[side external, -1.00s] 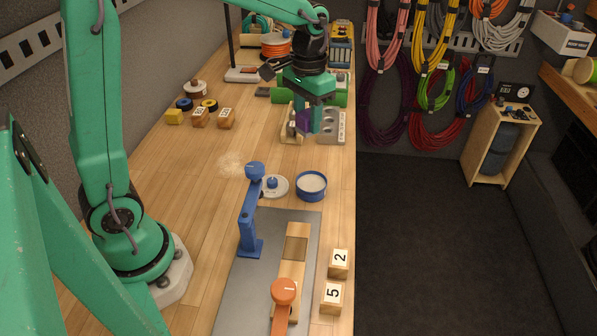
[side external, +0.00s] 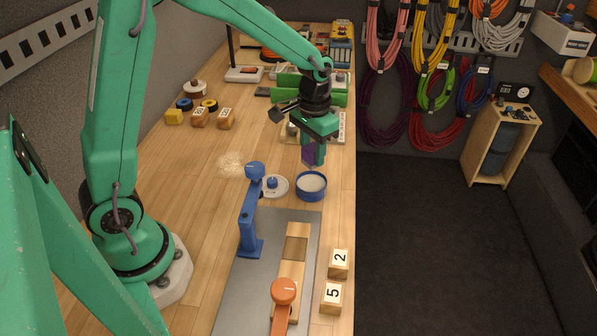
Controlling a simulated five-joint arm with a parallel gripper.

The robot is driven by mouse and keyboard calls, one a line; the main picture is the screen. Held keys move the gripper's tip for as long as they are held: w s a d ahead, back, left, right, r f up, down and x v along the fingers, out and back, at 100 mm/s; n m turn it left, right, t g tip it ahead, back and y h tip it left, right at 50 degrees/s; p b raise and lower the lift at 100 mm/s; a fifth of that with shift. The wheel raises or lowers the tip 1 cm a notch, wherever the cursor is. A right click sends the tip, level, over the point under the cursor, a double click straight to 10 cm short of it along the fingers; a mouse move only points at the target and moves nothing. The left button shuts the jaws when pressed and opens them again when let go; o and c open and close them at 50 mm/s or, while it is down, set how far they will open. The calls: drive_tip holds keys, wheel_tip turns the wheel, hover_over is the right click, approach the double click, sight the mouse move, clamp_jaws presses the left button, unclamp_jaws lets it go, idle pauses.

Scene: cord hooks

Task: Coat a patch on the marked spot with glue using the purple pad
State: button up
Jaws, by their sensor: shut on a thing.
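My gripper (side external: 314,158) is shut on the purple pad (side external: 310,155), which shows between its green fingers. It hangs above a round blue tub (side external: 311,187) with pale contents, which look like glue. I cannot tell whether the pad touches the contents; it appears just above the rim. A wooden strip (side external: 289,275) lies on a grey mat (side external: 260,300) near the front, with a darker square marked spot (side external: 296,249) on it. A blue upright clamp (side external: 250,215) and an orange-topped clamp (side external: 283,292) stand at the strip.
A white lid with a blue knob (side external: 273,185) lies left of the tub. Number blocks 2 (side external: 339,263) and 5 (side external: 331,297) stand at the right edge. A pale scuffed patch (side external: 236,165) is on the bench. Small blocks and rolls sit further back left.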

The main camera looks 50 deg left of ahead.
hover_over(311, 184)
drive_tip(key=shift+f, duration=2.9)
drive_tip(key=shift+f, duration=0.65)
idle(0.6)
drive_tip(key=shift+r, duration=0.1)
drive_tip(key=shift+r, duration=3.5)
drive_tip(key=shift+r, duration=0.3)
drive_tip(key=r, duration=0.5)
drive_tip(key=s+a+r, duration=0.1)
drive_tip(key=r, duration=0.2)
drive_tip(key=shift+r, duration=0.1)
drive_tip(key=s+d+f, duration=0.4)
drive_tip(key=s+d, duration=0.4)
drive_tip(key=s+d+f, duration=0.3)
drive_tip(key=s+d, duration=0.5)
drive_tip(key=shift+f, duration=0.35)
